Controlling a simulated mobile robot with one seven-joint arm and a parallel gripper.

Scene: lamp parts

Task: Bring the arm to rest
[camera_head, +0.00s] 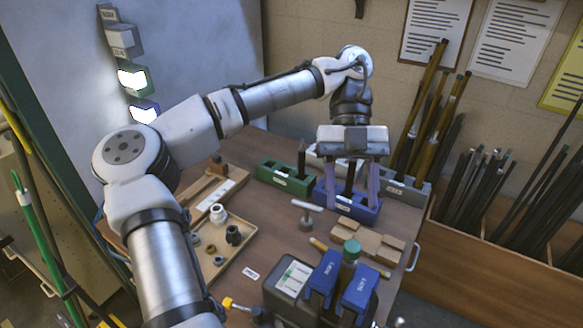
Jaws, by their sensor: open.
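My gripper (352,197) is at the right end of my raised arm, over the back right of the workbench (280,235). It points down, with its two fingers spread apart and open. A dark upright rod (350,176) rising from a blue block (344,203) shows between the fingers. I cannot tell whether the fingers are level with the rod or in front of it, and I see no contact. My arm arches from the lower left up across the back of the bench.
A green block (283,178) and a grey block (405,190) flank the blue one. A tray (222,262) of small parts lies left. A dark box (290,277) and blue-capped holders (357,290) stand in front. Rods (472,185) lean at the right wall.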

